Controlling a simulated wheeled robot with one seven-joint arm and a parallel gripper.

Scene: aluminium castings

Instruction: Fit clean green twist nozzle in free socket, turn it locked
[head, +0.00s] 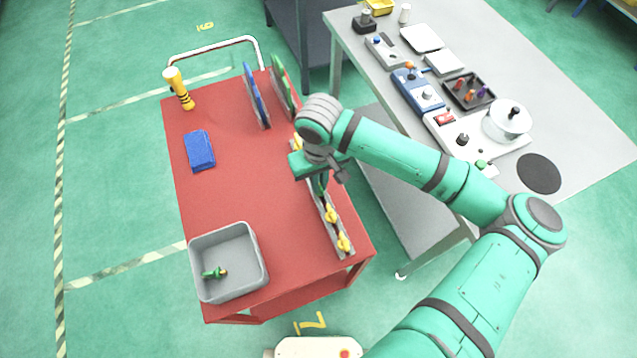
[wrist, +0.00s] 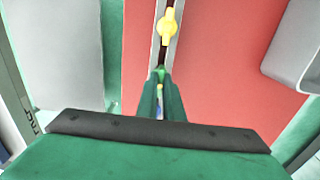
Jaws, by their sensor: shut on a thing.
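My gripper (head: 320,188) is over the rail on the right side of the red cart. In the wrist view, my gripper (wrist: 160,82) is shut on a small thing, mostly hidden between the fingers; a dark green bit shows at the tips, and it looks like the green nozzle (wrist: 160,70). The grey rail (head: 336,232) holds yellow nozzles (head: 330,214), and one yellow nozzle (wrist: 168,25) sits just beyond my fingertips in the wrist view. The socket under my fingers is hidden, so I cannot tell whether the nozzle is seated. Another green nozzle with a brownish end (head: 213,273) lies in the grey bin (head: 262,268).
The red cart (head: 235,195) also carries a blue box (head: 200,150), a yellow-and-black bottle (head: 178,88), and upright blue (head: 256,95) and green (head: 283,85) panels near the rail's far end. A grey workbench (head: 575,115) with devices stands right.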

